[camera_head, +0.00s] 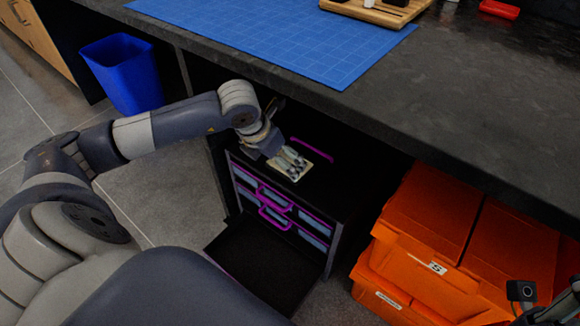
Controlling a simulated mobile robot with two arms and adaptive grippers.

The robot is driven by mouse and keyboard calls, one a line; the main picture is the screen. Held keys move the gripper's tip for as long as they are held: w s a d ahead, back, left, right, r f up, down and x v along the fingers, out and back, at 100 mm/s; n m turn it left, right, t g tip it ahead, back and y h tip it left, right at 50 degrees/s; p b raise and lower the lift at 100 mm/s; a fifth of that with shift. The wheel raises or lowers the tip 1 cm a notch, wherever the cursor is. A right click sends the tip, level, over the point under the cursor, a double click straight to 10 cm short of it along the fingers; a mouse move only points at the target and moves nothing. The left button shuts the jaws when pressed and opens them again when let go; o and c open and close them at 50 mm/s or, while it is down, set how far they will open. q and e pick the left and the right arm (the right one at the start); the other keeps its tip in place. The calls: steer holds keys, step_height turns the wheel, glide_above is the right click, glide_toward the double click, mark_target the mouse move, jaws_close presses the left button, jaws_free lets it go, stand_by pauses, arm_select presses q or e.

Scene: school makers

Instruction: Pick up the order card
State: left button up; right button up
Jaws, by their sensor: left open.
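A small cream card (303,174), which looks like the order card, lies on top of a black drawer cabinet (325,190) under the bench. My left gripper (290,161) reaches in from the left, with its fingers apart over the card. The fingers and wrist hide part of the card. I cannot tell whether the fingertips touch it. The fingers of my right gripper do not show.
The bench top (440,100) overhangs the cabinet, with a blue cutting mat (270,35) on it. A purple handle (312,149) stands on the cabinet top. Orange crates (430,215) are stacked at the right. A blue bin (122,75) stands at the left.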

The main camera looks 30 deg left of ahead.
mark_target(270, 164)
arm_select(q)
steer(key=shift+w+d, duration=0.1)
steer(key=shift+w, duration=1.05)
steer(key=b+x, duration=0.2)
steer(key=x, duration=0.3)
steer(key=c, duration=0.8)
